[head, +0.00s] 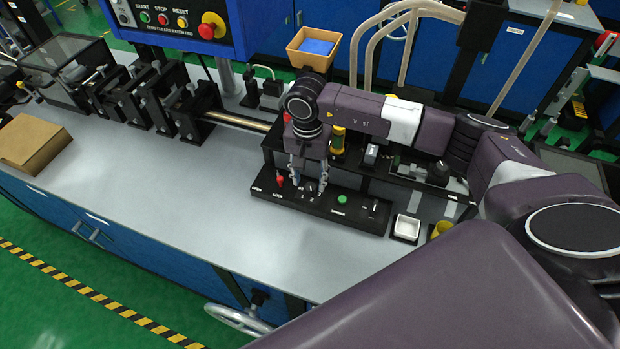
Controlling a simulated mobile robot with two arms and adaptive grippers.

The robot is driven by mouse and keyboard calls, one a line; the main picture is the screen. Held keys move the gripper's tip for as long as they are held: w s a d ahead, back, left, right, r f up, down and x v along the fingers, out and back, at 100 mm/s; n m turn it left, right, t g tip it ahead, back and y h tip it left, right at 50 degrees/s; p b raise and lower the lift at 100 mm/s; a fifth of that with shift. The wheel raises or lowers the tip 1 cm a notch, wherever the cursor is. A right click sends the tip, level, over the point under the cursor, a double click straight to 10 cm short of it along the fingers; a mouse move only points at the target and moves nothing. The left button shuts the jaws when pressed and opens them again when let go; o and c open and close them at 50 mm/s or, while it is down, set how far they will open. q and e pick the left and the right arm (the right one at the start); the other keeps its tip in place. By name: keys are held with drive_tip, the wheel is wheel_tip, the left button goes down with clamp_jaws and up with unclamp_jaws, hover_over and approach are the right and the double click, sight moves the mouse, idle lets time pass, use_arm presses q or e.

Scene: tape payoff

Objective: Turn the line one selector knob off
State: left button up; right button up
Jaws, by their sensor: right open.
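A black control panel (358,213) lies along the front of the grey worktop. A small dark selector knob (310,188) with pale markings around it sits on the panel's left half. My right gripper (309,190) points down over it, open, with one finger on each side of the knob. I cannot tell whether the fingers touch the knob. The labels are too small to read, so I cannot confirm which line this knob serves. My left gripper is not in view.
A red control (280,181) is close left of the gripper, and a green button (342,199) is to its right. A cardboard box (32,143) is far left. The worktop's front left is clear.

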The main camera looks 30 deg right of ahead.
sight(310, 189)
drive_tip(key=shift+w+d+f, duration=0.1)
drive_tip(key=shift+d+f, duration=0.1)
drive_tip(key=shift+f, duration=1.2)
clamp_jaws()
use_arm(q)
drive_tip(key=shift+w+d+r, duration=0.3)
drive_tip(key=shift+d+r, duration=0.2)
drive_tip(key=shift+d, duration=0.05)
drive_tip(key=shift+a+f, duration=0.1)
